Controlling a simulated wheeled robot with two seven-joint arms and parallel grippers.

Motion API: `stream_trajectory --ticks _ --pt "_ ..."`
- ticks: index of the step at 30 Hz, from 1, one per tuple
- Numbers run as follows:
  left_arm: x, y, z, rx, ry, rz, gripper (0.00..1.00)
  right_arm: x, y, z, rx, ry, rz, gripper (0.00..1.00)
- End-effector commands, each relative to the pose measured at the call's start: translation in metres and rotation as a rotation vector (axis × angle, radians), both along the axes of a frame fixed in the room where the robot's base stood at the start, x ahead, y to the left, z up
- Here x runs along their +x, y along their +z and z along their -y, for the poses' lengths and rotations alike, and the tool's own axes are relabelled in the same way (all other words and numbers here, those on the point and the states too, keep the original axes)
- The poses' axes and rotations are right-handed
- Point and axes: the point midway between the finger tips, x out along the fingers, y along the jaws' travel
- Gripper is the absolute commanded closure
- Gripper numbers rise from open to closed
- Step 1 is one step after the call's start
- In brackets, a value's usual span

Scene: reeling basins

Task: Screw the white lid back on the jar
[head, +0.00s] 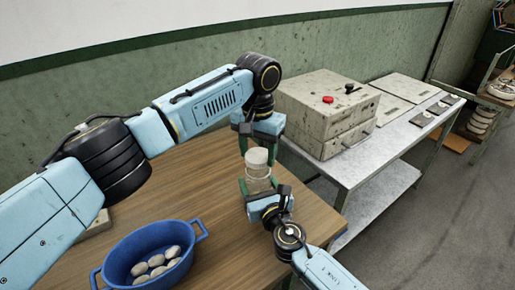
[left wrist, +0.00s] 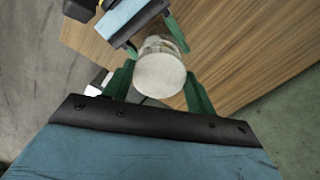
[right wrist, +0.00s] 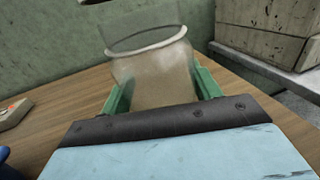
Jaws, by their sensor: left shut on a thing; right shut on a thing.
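In the right wrist view, the jar (right wrist: 152,80) fills the space between the green fingers. My left gripper (head: 259,148) comes down from above and is shut on the white lid (head: 258,156). In the left wrist view, the round lid (left wrist: 160,75) sits between the fingers, with the jar's glass behind it. The lid is over the jar's top; I cannot tell whether it touches the rim.
A blue basin (head: 150,250) with several pale cocoons stands on the wooden table (head: 225,215) at front left. A grey metal table (head: 385,150) with a box (head: 325,110) bearing a red button is at right. The table's middle is clear.

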Motion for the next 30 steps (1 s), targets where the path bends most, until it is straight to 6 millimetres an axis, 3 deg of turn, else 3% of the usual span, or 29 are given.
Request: stream_trajectory --ticks 6,30 --pt "0.000 -0.012 0.000 0.000 0.000 -0.001 0.68 0.000 -0.001 0.000 0.000 0.000 -0.001 0.79" --pt "0.000 -0.017 0.000 0.000 0.001 -0.001 0.68 0.000 -0.001 0.000 0.000 0.000 -0.001 0.79"
